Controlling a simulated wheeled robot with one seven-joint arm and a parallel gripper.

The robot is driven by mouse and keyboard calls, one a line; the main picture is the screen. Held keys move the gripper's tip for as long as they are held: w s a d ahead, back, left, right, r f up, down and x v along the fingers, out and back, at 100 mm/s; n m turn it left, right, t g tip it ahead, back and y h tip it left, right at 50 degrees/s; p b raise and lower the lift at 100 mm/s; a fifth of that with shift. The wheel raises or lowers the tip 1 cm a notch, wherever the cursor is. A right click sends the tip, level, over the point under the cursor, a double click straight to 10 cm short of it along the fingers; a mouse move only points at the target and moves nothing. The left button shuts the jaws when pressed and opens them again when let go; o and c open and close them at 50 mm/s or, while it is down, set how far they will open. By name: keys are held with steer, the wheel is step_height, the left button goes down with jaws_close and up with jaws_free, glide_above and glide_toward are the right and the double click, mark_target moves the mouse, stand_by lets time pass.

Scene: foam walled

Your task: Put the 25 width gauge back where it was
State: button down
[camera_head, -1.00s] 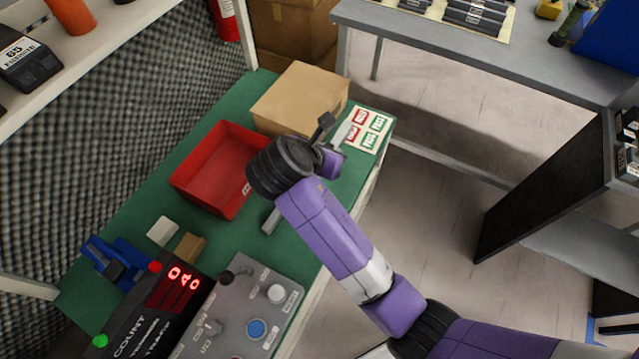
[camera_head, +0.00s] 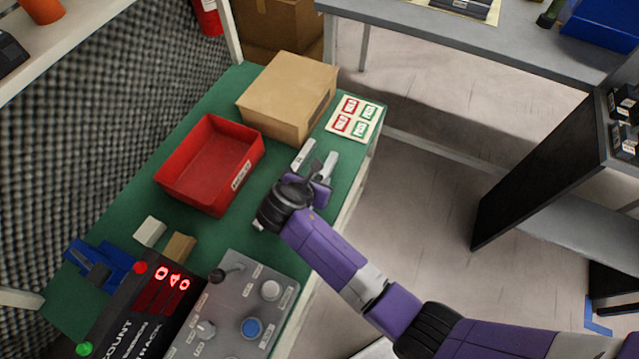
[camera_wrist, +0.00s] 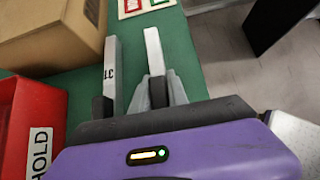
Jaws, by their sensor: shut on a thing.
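My gripper (camera_head: 322,178) is shut on a pale grey bar gauge (camera_head: 330,165) over the right part of the green bench. In the wrist view, my gripper (camera_wrist: 158,90) has the held gauge (camera_wrist: 153,48) pointing away between its fingers. No number on the held gauge can be read. A second pale gauge (camera_wrist: 110,68), which seems to read 31, is just left of it, apart from it; it also shows in the head view (camera_head: 303,154). Another pale piece (camera_head: 258,224) pokes out beside my wrist, mostly hidden. I cannot tell whether the held gauge touches the bench.
A red HOLD bin (camera_head: 208,170) stands left of my gripper. A cardboard box (camera_head: 285,95) and a sheet of red and green labels (camera_head: 352,119) are beyond it. A grey control panel (camera_head: 235,310) is nearer. The bench's right edge is close.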

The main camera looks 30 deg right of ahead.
steer(key=shift+f, duration=0.9)
steer(key=shift+f, duration=0.1)
steer(key=c, duration=1.3)
jaws_free()
steer(key=shift+a+r, duration=0.15)
steer(key=shift+r, duration=0.1)
steer(key=p+v, duration=0.1)
steer(key=v, duration=1)
steer(key=shift+s+a+r+p, duration=0.15)
steer(key=shift+s+a+p, duration=0.1)
steer(key=shift+p, duration=0.1)
